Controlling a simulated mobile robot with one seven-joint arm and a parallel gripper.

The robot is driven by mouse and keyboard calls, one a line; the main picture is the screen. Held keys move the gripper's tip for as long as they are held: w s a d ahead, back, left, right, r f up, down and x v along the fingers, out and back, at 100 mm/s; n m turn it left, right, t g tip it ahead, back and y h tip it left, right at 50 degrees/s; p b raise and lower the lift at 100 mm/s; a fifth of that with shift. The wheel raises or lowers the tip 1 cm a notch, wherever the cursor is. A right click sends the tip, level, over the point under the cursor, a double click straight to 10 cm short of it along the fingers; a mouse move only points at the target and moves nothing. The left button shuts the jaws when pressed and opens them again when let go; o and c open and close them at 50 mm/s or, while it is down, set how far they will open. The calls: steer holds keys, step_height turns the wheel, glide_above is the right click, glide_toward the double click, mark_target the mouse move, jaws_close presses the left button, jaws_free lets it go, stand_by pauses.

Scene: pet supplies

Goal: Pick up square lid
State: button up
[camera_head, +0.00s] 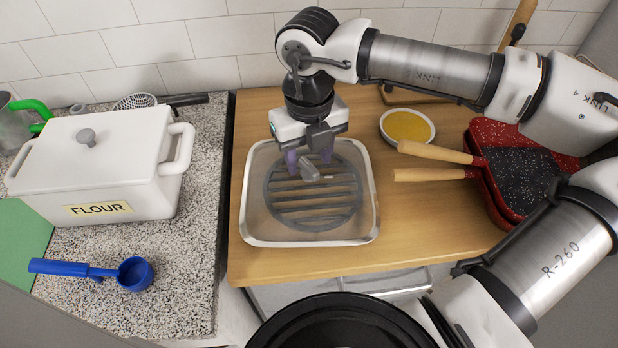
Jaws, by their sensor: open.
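The square lid (262,226) is see-through with a pale metal rim and rounded corners. It lies on the wooden board, over a dark round slatted grate (310,213) that shows through it. A small grey knob (309,174) stands near the middle of the lid. My gripper (310,160) is open and points down over the lid, its purple-grey fingertips on either side of the knob in this view. I cannot tell whether the fingertips touch the knob.
A white FLOUR container (98,170) with its own knobbed lid and a blue scoop (130,272) are on the speckled counter at left. A yellow-filled dish (407,126) and red speckled pans (500,160) with wooden handles are to the lid's right. A tiled wall closes the back.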

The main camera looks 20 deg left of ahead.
mark_target(309, 183)
steer(key=shift+f, duration=1.3)
jaws_close()
stand_by(0.4)
